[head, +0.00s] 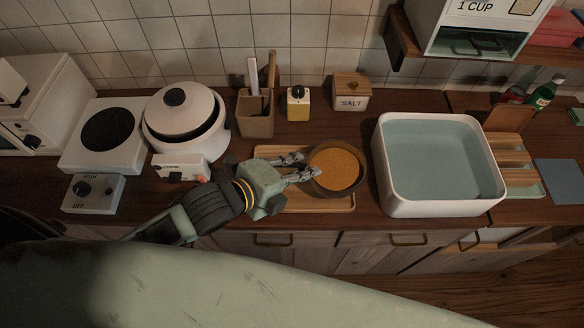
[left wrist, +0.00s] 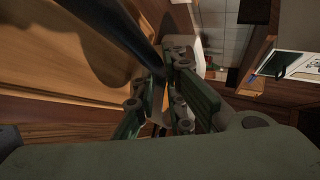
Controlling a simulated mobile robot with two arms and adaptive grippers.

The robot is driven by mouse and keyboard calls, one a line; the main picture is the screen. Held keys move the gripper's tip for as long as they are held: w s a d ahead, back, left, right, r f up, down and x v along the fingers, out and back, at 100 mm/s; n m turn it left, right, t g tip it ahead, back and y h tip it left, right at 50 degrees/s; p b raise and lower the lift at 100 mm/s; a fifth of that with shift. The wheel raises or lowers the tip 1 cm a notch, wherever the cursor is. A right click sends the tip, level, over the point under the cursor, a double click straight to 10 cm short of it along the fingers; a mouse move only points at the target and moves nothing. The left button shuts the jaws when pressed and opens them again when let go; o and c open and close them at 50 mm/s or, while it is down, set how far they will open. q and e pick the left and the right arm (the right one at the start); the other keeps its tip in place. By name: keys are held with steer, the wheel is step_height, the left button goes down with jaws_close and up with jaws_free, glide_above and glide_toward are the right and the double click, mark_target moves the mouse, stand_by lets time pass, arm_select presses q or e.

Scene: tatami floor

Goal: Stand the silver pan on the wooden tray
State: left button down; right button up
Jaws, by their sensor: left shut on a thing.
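The silver pan (head: 337,168) looks dark-rimmed, with an orange-brown filling, and sits level over the right part of the wooden tray (head: 330,204). My left gripper (head: 303,167) reaches in from the left and is shut on the pan at its left side. In the left wrist view the gripper (left wrist: 170,98) closes around a dark part of the pan (left wrist: 115,25), and the tray (left wrist: 50,65) shows beside it with a shadow on it. I cannot tell whether the pan's base touches the tray. My right gripper is not in view.
A white basin (head: 437,207) stands close to the right of the pan. A rice cooker (head: 185,115) and a hot plate (head: 103,135) stand to the left. Behind are a utensil holder (head: 256,122), a small yellow-and-white bottle (head: 298,104) and a salt box (head: 351,95).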

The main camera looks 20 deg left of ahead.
arm_select(q)
steer(key=w+a+f, duration=0.1)
steer(key=f, duration=0.1)
steer(key=w+a+f, duration=0.1)
steer(key=w+a+f+p, duration=0.1)
steer(key=f, duration=0.1)
steer(key=shift+f, duration=0.7)
steer(key=c, duration=1.8)
jaws_free()
steer(key=shift+s+a, duration=0.1)
steer(key=shift+s, duration=0.15)
steer(key=shift+b+v, duration=0.55)
steer(key=shift+v, duration=5.25)
